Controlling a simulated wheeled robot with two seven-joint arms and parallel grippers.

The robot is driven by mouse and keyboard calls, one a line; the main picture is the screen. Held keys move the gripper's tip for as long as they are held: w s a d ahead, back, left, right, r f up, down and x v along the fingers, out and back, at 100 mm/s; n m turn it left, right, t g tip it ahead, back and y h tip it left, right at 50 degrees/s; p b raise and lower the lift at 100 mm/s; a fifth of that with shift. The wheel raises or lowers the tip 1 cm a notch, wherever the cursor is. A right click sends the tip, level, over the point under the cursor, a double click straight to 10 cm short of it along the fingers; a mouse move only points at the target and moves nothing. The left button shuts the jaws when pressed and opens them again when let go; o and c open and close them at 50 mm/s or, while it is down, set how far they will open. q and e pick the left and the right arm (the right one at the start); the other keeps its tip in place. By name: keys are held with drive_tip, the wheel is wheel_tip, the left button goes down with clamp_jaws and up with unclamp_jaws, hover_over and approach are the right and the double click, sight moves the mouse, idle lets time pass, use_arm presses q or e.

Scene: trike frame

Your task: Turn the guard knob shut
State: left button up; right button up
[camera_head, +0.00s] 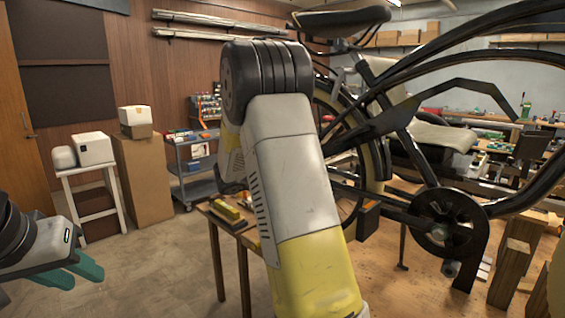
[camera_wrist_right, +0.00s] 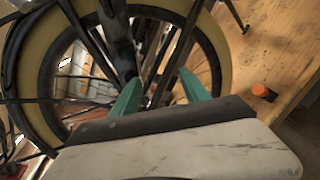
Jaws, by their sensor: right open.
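The black trike frame (camera_head: 420,150) stands over the wooden bench at the right of the head view, with a dark round crank part (camera_head: 440,222) low on it. I cannot pick out the guard knob for certain. My right gripper (camera_wrist_right: 160,90) is open in the right wrist view. Its teal fingers point at dark frame tubes and the spoked wheel (camera_wrist_right: 30,75); contact cannot be told. In the head view my right arm hides that gripper. My left gripper (camera_head: 85,275) is at the lower left, its teal fingers apart and empty, away from the trike.
An orange-topped dark object (camera_wrist_right: 260,90) sits near the wooden bench's edge. Wooden blocks (camera_head: 513,262) stand at the right. A grey cart (camera_head: 192,165) and a white stool (camera_head: 92,185) stand behind. The floor at left is clear.

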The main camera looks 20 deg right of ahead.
drive_tip(key=w+a+r+n+t+h, duration=0.1)
drive_tip(key=w+a+n+t+h, duration=0.15)
drive_tip(key=w, duration=0.25)
drive_tip(key=shift+y, duration=0.35)
drive_tip(key=x, duration=0.8)
drive_tip(key=shift+w+d+r, duration=0.2)
drive_tip(key=shift+w+d, duration=0.05)
drive_tip(key=shift+c, duration=0.3)
clamp_jaws()
